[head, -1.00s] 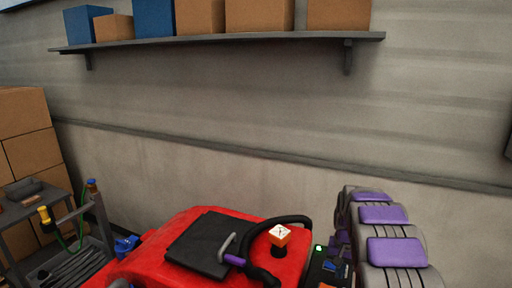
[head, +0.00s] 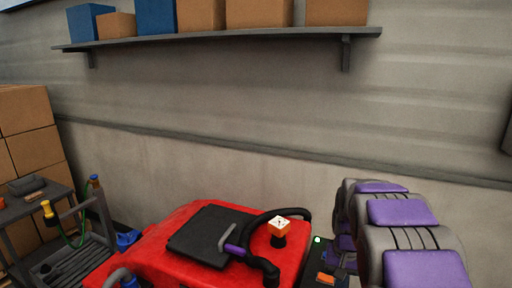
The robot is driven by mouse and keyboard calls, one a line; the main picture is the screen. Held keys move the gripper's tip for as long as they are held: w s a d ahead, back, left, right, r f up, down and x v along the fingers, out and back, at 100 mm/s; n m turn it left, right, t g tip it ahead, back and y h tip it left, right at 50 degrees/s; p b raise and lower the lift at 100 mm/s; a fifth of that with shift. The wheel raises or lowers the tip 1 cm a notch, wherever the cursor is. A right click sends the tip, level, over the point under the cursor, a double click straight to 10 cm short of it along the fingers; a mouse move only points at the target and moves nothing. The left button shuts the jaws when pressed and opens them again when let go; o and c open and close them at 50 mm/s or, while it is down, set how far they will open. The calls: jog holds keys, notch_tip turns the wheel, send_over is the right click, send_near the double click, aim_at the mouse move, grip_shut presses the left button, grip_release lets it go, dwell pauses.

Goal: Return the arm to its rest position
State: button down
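My arm (head: 402,212), grey with purple pads, rises at the lower right of the head view beside the red scrubber. Its segments run from the bottom edge back toward the wall. My gripper does not show, so its state and what it may hold are hidden. The red scrubber (head: 160,240) stands at the bottom centre.
A grey cart (head: 68,204) with tools and a green hose stands at the left, before stacked cardboard boxes (head: 27,110). A wall shelf (head: 225,38) carries blue and brown boxes. A dark panel with a green light (head: 317,240) lies between scrubber and arm. The wall's middle is clear.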

jog(key=s+a+f+n+b, duration=0.1)
jog(key=s+a+b, duration=0.1)
jog(key=s, duration=0.9)
jog(key=s+a+f+n+b, duration=0.1)
jog(key=s+a, duration=0.2)
jog(key=s, duration=0.9)
jog(key=s+a+f+n+g+b, duration=0.1)
jog(key=s+a+b, duration=0.1)
jog(key=s, duration=0.9)
jog(key=shift+s+a+n+b, duration=0.3)
jog(key=shift+s+a+n, duration=0.1)
jog(key=shift+a, duration=0.3)
jog(key=shift+w+r, duration=0.1)
jog(key=shift+w, duration=0.05)
